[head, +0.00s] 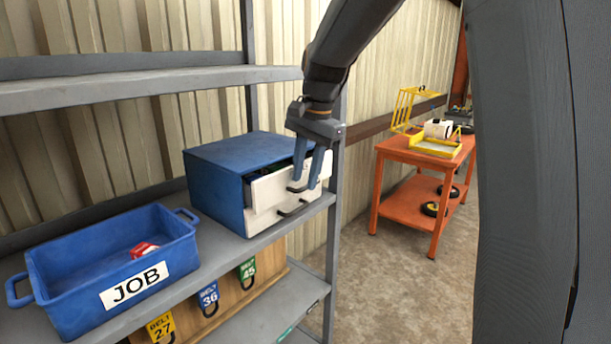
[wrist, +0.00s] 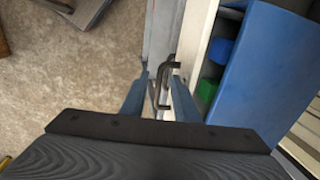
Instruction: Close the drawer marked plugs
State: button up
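A blue cabinet (head: 215,170) with two white-fronted drawers stands on the shelf. Its upper drawer (head: 270,191) is pulled partly out, and the lower drawer (head: 262,221) looks shut. No "plugs" marking is readable on either front. In the wrist view, the open drawer (wrist: 197,40) holds green and blue items. My gripper (head: 306,184) points down at the front of the upper drawer, its two fingers apart. In the wrist view, a dark handle (wrist: 164,72) shows between the fingertips (wrist: 160,85). I cannot tell whether the fingers touch it.
A blue JOB bin (head: 110,265) with a red and white item stands left of the cabinet on the grey shelf (head: 225,242). A shelf upright (head: 334,215) is close to the right of the drawers. An orange cart (head: 425,155) stands farther right on open floor.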

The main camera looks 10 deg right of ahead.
aim_at(292, 167)
jog(key=shift+w+f, duration=0.15)
jog(key=shift+f, duration=0.55)
grip_shut()
jog(key=shift+w+a, duration=0.1)
jog(key=shift+a, duration=0.05)
jog(key=shift+w+a+r+p, duration=0.1)
jog(key=shift+w+a+p, duration=0.15)
jog(key=shift+w+a, duration=0.45)
jog(key=shift+w+a+p, duration=0.25)
jog(key=shift+w+a, duration=0.15)
jog(key=shift+w, duration=0.45)
grip_release()
jog(key=shift+a, duration=0.1)
